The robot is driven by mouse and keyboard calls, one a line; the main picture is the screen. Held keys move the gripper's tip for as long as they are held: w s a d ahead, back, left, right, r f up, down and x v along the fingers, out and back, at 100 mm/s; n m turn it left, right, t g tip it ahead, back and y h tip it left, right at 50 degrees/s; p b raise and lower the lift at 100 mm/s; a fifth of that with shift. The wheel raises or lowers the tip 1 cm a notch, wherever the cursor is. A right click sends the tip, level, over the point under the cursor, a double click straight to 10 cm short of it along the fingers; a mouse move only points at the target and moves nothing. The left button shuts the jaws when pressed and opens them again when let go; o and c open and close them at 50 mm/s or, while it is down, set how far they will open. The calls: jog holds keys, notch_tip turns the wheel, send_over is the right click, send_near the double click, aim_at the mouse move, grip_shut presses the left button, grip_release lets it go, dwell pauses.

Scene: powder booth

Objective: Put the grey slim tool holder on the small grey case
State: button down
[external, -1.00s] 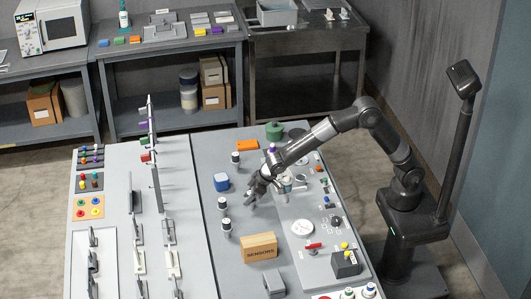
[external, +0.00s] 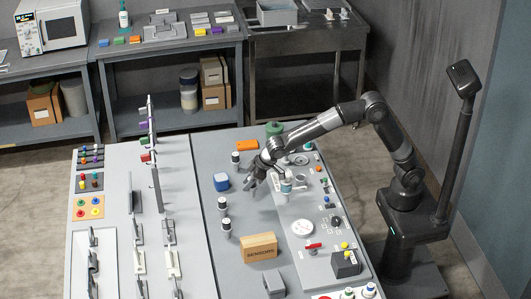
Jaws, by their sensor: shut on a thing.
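My gripper (external: 252,180) is over the middle of the grey bench, left of the raised control panel. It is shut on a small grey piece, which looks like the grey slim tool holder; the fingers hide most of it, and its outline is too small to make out. A small grey block (external: 274,284) at the near edge of the bench, below the wooden box, may be the small grey case; I cannot be sure.
A blue block (external: 221,182) lies left of my gripper. Several black-and-white cylinders (external: 223,204) stand nearby. A wooden box (external: 259,246) is nearer the front. An orange block (external: 247,145) and a green round thing (external: 274,128) are behind. Upright racks (external: 156,185) stand at the left.

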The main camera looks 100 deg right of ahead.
jog(key=a+r+n+y, duration=0.2)
jog(key=a+r+n, duration=0.25)
jog(key=a, duration=1.05)
jog(key=a+r+n+y, duration=0.25)
jog(key=a+r, duration=0.25)
jog(key=a, duration=1)
send_over(269, 275)
notch_tip(269, 275, down, 6)
jog(key=f, duration=0.1)
jog(key=shift+f+g, duration=0.3)
jog(key=shift+f, duration=1.4)
jog(key=shift+f, duration=0.1)
jog(key=c, duration=1.1)
grip_release()
jog(key=shift+o, duration=0.2)
